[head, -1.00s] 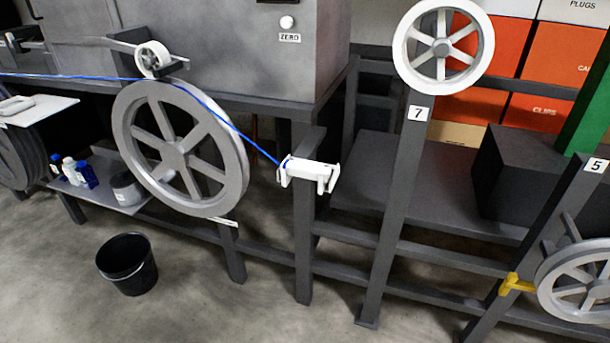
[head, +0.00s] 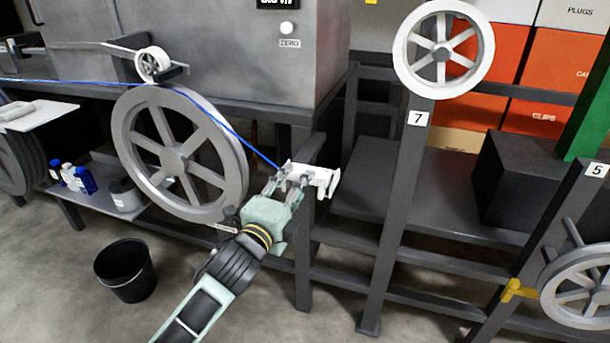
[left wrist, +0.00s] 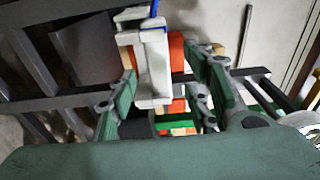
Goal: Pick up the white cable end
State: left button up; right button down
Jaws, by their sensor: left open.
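The white cable end (head: 322,176) is a white block-like piece on the end of the blue cable (head: 232,130), at the top of a dark post in the head view. My left gripper (head: 290,182) is open, with its fingers at the left part of the cable end and hiding some of it. In the left wrist view the cable end (left wrist: 153,65) stands between the two green-padded fingers of the left gripper (left wrist: 165,95). Gaps show on both sides, and the blue cable meets it at the top. My right gripper is in neither view.
A large grey wheel (head: 180,152) stands just left of my left gripper, with the cable passing over it. A post marked 7 with a white wheel (head: 443,49) rises at right. A black bucket (head: 126,270) sits on the floor at lower left.

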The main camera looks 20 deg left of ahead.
pick_arm(q)
jog(key=w, duration=0.1)
jog(key=w+p, duration=0.1)
jog(key=w, duration=0.3)
jog(key=shift+w+d, duration=0.1)
jog(key=shift+d, duration=0.3)
jog(key=shift+w+d+f+p, duration=0.15)
jog(key=shift+w+p, duration=0.15)
jog(key=shift+w, duration=0.3)
jog(key=shift+s, duration=0.1)
jog(key=shift+c, duration=0.3)
grip_shut()
